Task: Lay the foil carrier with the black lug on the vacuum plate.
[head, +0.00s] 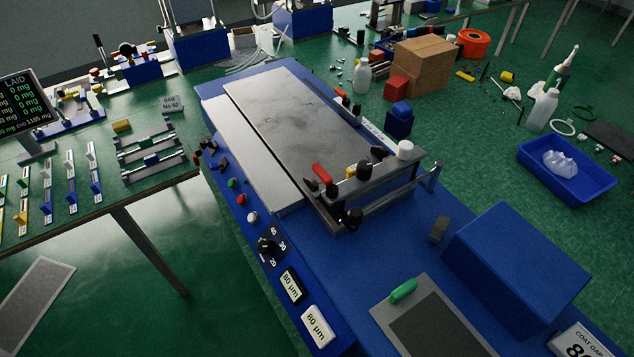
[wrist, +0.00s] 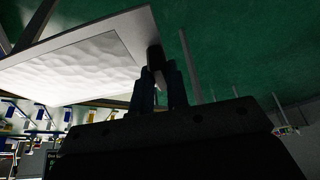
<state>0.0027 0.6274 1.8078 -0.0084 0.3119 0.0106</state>
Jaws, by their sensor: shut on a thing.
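In the wrist view my gripper (wrist: 157,75) is shut on the black lug (wrist: 154,56) at the edge of a foil carrier. This foil carrier (wrist: 75,65) has a pale frame around a whitish, rippled foil and reaches out to the left, tilted in the picture. It is held up in the air. My gripper does not show in the head view. The grey vacuum plate (head: 290,115) lies bare on the long blue coating machine (head: 330,260), with a bar assembly (head: 365,185) across its near end.
A carrier with a green lug (head: 403,291) lies at the lower right, near a blue box (head: 520,260). A grey, pale-edged panel (head: 35,300) shows at the lower left; I cannot tell what it is. A bench with small racks (head: 75,190) stands left of the machine.

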